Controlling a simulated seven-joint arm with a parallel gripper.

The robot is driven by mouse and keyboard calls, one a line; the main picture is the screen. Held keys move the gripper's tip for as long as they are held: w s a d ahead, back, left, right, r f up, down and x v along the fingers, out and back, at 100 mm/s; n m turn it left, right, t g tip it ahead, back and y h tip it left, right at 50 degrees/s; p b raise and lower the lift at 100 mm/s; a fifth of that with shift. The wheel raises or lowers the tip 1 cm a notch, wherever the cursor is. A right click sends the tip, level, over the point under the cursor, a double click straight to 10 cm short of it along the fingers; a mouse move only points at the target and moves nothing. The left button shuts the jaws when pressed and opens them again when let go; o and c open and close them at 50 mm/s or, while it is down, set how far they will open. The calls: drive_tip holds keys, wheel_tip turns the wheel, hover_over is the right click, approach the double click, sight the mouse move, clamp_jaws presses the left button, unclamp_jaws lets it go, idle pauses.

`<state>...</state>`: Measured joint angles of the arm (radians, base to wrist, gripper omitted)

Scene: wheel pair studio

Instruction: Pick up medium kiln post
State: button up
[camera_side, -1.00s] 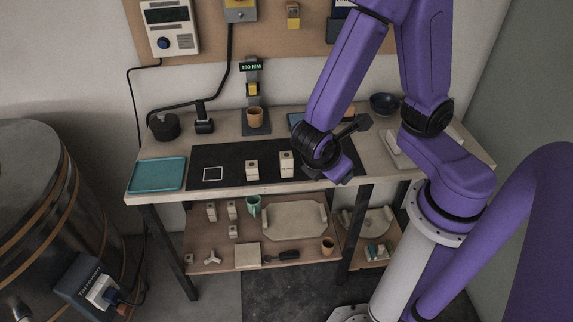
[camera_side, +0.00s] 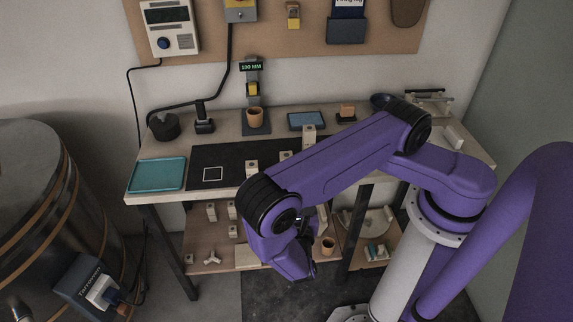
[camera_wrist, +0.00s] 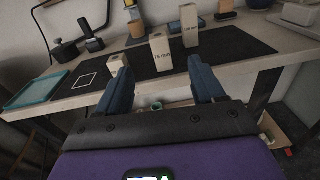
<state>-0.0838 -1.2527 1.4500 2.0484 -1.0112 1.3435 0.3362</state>
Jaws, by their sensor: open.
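Three pale kiln posts of different heights stand upright on the black mat. The medium kiln post (camera_wrist: 161,54), marked 75 mm, is the middle one in the wrist view; in the side view only its top (camera_side: 285,155) shows above my arm. The short post (camera_side: 252,166) is to its left and also shows in the wrist view (camera_wrist: 114,66). The tall post (camera_side: 309,134) is to its right and farther back; it also shows in the wrist view (camera_wrist: 189,24). My gripper (camera_wrist: 158,66) is open and empty, in front of the table, with the medium post beyond its fingers.
A teal tray (camera_side: 157,174) lies on the table's left end, beside a white square outline (camera_side: 213,174) on the mat. A brown cup (camera_side: 255,118) sits on the gauge stand behind. The lower shelf (camera_side: 200,263) holds more posts and a small brown cup (camera_side: 328,246).

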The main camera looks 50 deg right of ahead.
drive_tip(key=n+t, duration=0.1)
approach(286, 152)
drive_tip(key=x, duration=0.5)
drive_tip(key=shift+w+d+f, duration=0.1)
drive_tip(key=shift+w+f, duration=0.15)
drive_tip(key=shift+x, duration=2.55)
drive_tip(key=shift+s, duration=0.15)
drive_tip(key=c, duration=1.1)
